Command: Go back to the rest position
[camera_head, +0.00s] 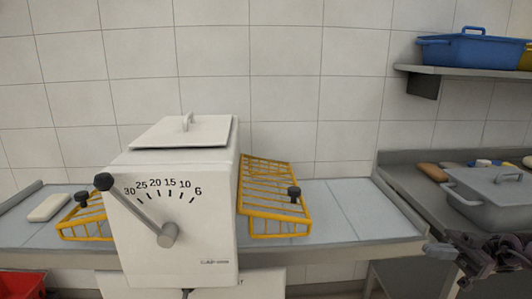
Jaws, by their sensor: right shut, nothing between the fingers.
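My right gripper (492,256) is at the lower right edge of the head view, dark and partly cut off by the frame. It is shut and holds nothing. It is in front of the grey counter on the right, below a grey lidded container. My left gripper is not in view.
A white machine (172,205) with a numbered dial and lever stands on the grey table (345,208), with yellow wire guards (274,196) on both sides. A grey lidded container (490,195) sits on the right counter. A blue bin (470,48) is on the shelf. A red crate (22,284) is lower left.

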